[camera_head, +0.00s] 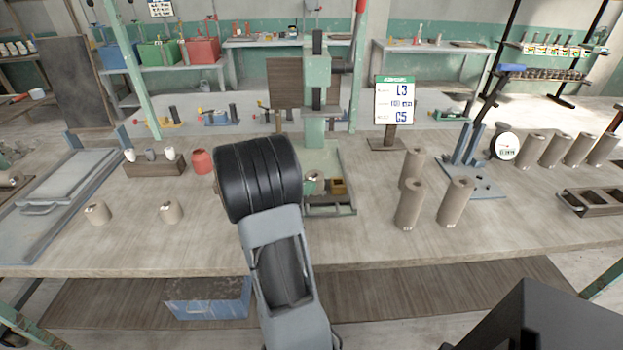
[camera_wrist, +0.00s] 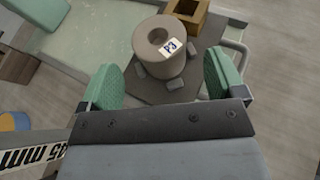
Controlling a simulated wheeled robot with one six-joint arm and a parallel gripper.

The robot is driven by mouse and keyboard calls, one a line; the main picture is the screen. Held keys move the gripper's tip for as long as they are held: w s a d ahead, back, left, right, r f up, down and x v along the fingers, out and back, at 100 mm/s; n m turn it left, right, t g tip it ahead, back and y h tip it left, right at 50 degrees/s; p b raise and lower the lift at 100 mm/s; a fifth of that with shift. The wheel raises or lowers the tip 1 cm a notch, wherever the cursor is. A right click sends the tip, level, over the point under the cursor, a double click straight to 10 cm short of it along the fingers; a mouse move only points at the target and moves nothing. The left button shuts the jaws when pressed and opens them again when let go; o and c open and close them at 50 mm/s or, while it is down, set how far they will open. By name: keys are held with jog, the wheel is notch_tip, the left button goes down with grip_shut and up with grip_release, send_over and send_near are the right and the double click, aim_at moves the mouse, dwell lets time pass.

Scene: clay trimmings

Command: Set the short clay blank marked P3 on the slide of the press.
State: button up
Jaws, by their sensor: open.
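The short clay blank marked P3 (camera_wrist: 157,62) is a grey-brown cylinder with a hole in its top. It stands upright on a dark plate (camera_wrist: 206,44), the slide, with small grey pads around its foot. My gripper (camera_wrist: 160,80) is open, its green fingertips on either side of the blank's near edge, apart from it. In the head view, the blank (camera_head: 314,181) sits at the foot of the green press (camera_head: 318,128), partly hidden by my arm. My fingers are hidden there behind my black wrist.
Tall clay cylinders (camera_head: 409,204) stand to the right of the press. A sign (camera_head: 394,100) reads L3 and C5. The bench front is mostly clear.

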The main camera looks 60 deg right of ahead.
jog(key=s+a+m+t+y, duration=0.1)
jog(key=a+m+t+y, duration=0.3)
jog(key=a, duration=1.5)
jog(key=s+a+r+m+t+y, duration=0.1)
jog(key=a+m+t+y, duration=0.3)
jog(key=a, duration=1.5)
jog(key=m+y, duration=0.4)
jog(key=m, duration=0.1)
jog(key=shift+s+a, duration=0.25)
jog(key=shift+a, duration=0.15)
jog(key=shift+r, duration=0.1)
notch_tip(320, 180, up, 8)
jog(key=t+p, duration=0.1)
jog(key=p, duration=0.5)
jog(key=shift+s+p, duration=0.15)
jog(key=shift+p, duration=0.25)
